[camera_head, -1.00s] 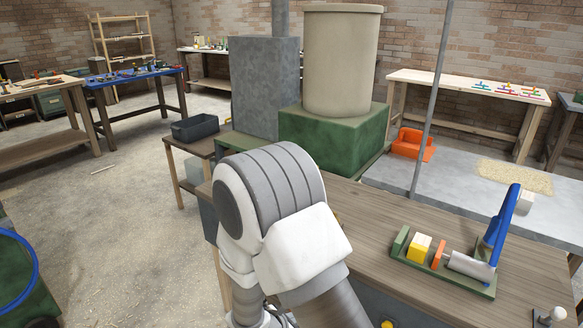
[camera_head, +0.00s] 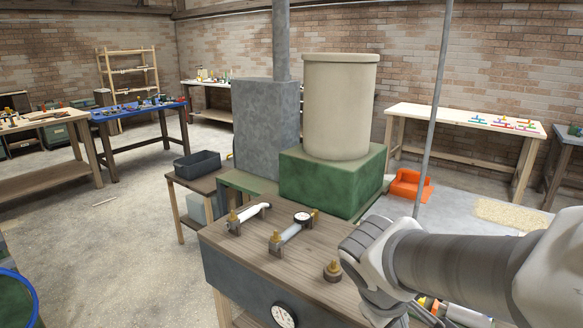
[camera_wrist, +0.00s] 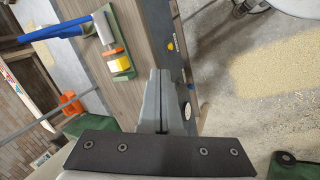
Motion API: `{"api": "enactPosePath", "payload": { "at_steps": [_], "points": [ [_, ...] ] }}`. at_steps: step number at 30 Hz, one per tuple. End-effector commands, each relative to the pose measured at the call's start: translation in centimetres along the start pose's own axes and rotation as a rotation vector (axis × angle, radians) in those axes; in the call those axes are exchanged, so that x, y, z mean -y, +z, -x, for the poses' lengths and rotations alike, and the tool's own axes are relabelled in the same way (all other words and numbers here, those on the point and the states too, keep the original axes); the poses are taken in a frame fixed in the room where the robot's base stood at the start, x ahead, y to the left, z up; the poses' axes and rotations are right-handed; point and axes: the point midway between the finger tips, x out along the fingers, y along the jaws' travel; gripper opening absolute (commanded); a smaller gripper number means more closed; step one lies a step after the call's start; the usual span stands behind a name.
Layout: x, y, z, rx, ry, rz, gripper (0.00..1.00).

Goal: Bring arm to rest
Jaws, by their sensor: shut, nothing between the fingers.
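My arm (camera_head: 450,268) reaches in from the right in the head view and spans the right part of the wooden workbench (camera_head: 325,238). My gripper (camera_wrist: 160,75) shows in the wrist view, with its two grey fingers together and nothing between them. It hangs above the workbench, near its edge, and touches nothing that I can see. In the head view the fingers are hidden behind the arm.
A green fixture (camera_wrist: 121,72) with a yellow block (camera_wrist: 119,64) and a blue handle (camera_wrist: 55,32) sits on the bench. Pipe fittings with a gauge (camera_head: 291,230) and a brass fitting (camera_head: 332,270) stand left of my arm. A grey pole (camera_head: 433,110) rises behind. Open floor lies left.

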Motion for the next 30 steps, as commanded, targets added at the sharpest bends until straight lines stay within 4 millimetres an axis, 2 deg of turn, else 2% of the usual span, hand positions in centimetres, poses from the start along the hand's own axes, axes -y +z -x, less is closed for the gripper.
{"api": "enactPosePath", "payload": {
  "at_steps": [1,6,13,18,30],
  "points": [
    [-0.4,0.8,1.7,-0.029,-0.026,-0.078,0.00],
    [-0.1,2.6,5.8,-0.125,-0.139,-0.316,0.00],
    [0.7,3.7,10.2,-0.254,-0.262,-0.541,0.00],
    [1.0,3.8,11.4,-0.297,-0.303,-0.603,0.00],
    [1.1,3.8,11.5,-0.301,-0.308,-0.608,0.00]
  ]
}}
